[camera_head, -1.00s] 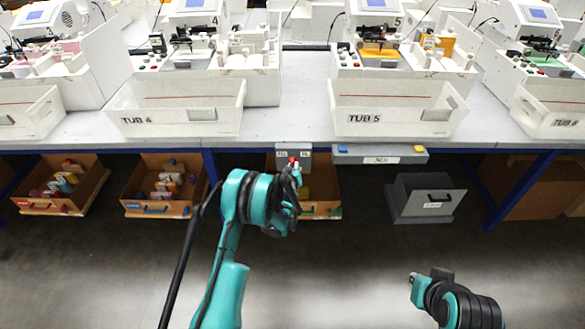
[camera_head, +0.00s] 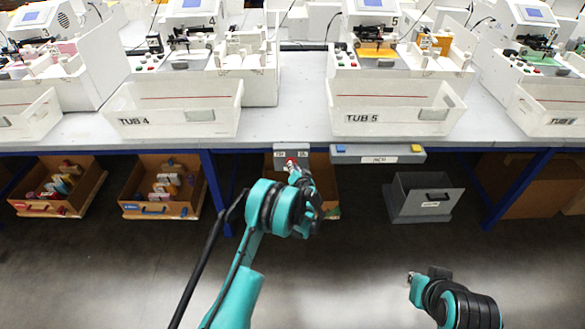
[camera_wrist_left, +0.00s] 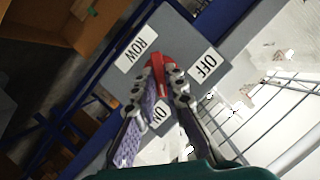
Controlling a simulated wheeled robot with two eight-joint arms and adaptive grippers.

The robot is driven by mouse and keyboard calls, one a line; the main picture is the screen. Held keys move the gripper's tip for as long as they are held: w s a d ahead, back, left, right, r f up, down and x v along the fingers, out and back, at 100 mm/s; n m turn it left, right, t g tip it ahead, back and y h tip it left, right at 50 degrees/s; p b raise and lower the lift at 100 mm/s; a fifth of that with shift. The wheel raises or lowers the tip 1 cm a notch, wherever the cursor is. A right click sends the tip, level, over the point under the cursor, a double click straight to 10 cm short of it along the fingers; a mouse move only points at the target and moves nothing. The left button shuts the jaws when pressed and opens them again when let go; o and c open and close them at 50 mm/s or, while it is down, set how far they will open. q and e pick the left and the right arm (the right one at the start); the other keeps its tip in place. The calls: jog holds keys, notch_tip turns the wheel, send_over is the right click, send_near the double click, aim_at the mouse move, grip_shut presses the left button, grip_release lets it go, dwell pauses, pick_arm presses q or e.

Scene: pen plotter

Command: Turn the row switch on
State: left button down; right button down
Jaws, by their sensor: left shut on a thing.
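The grey row switch box (camera_wrist_left: 184,50) carries white labels reading ROW, OFF and ON in the left wrist view. In the head view the box (camera_head: 291,148) hangs under the table's front edge. Its red lever (camera_wrist_left: 158,68) stands between the fingers of my left gripper (camera_wrist_left: 168,82), which is shut on it. The lever's lower part is partly hidden by the fingers, and its exact setting is hard to tell. In the head view, my left gripper (camera_head: 300,172) is at the box with a bit of red showing. Only part of my right arm shows at lower right, with no clear fingers.
A longer grey box with blue and yellow buttons (camera_head: 378,155) is right of the switch. A grey drawer bin (camera_head: 404,208) and cardboard trays (camera_head: 135,208) sit below. White tubs (camera_head: 345,128) line the table edge above. The floor in front is clear.

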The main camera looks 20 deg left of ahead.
pick_arm(q)
jog(key=shift+m+y, duration=0.3)
jog(key=shift+m, duration=0.2)
jog(key=shift+f, duration=0.1)
jog(key=c, duration=1.6)
grip_release()
jog(key=shift+s+d, duration=0.1)
jog(key=v, duration=1.1)
jog(key=shift+s+d, duration=0.25)
jog(key=shift+s, duration=0.1)
